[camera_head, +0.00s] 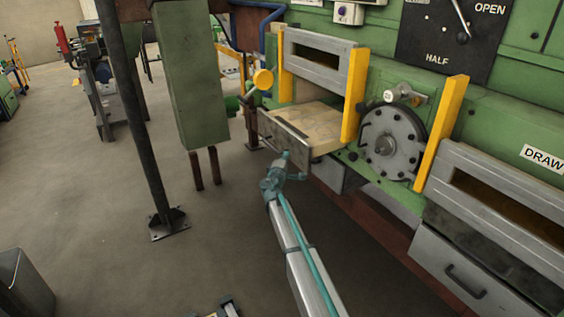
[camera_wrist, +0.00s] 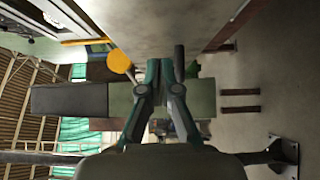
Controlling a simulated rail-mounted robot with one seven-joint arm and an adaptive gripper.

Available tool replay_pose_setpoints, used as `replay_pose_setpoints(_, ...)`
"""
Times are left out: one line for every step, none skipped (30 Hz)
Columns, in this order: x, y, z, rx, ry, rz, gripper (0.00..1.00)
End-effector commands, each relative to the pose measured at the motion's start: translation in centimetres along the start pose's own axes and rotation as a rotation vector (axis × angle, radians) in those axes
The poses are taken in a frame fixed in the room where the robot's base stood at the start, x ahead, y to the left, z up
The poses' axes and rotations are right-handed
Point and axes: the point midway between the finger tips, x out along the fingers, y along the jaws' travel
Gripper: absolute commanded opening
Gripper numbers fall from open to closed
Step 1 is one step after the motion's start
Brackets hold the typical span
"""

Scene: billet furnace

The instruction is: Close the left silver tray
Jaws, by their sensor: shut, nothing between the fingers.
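The left silver tray (camera_head: 313,123) is pulled out of its slot in the green furnace, below a grey framed opening between two yellow posts. Its upright metal front panel (camera_head: 285,139) faces my arm; the panel's grey face also fills the top of the wrist view (camera_wrist: 165,28). My gripper (camera_head: 287,156) is at the lower right part of this panel, very close to it; I cannot tell whether it touches. In the wrist view the fingers (camera_wrist: 160,68) are together and empty. A dark bar, probably the tray's handle (camera_wrist: 179,62), stands beside the fingertips.
A round dial hatch (camera_head: 391,142) and a second drawer (camera_head: 460,268) with a dark handle lie to the right. A green box on legs (camera_head: 190,80) and a dark post (camera_head: 135,110) stand to the left.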

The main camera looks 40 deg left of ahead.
Motion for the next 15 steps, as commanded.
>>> replay_pose_setpoints(0.6,0.2,0.8,0.000,-0.003,-0.001,0.00)
replay_pose_setpoints(0.8,0.1,1.1,0.000,-0.002,-0.001,0.00)
replay_pose_setpoints(1.1,0.1,1.4,-0.001,-0.002,-0.001,0.00)
replay_pose_setpoints(1.4,0.1,1.7,-0.001,-0.002,-0.001,0.00)
replay_pose_setpoints(1.6,0.1,1.9,-0.001,-0.002,0.000,0.00)
replay_pose_setpoints(1.8,0.1,2.1,0.000,-0.002,0.000,0.00)
replay_pose_setpoints(1.9,0.1,2.3,0.000,-0.002,0.000,0.00)
replay_pose_setpoints(2.0,0.1,2.4,0.000,-0.002,0.000,0.00)
replay_pose_setpoints(2.1,0.1,2.5,0.001,-0.002,0.000,0.00)
replay_pose_setpoints(2.1,0.1,2.5,0.001,-0.002,0.000,0.00)
replay_pose_setpoints(2.2,0.0,2.6,0.001,-0.001,0.000,0.00)
replay_pose_setpoints(2.2,0.0,2.6,0.001,-0.001,0.000,0.00)
replay_pose_setpoints(2.2,0.0,2.6,0.001,-0.001,0.000,0.00)
replay_pose_setpoints(2.2,0.0,2.6,0.001,-0.001,0.000,0.00)
replay_pose_setpoints(2.2,0.0,2.6,0.001,-0.001,0.000,0.00)
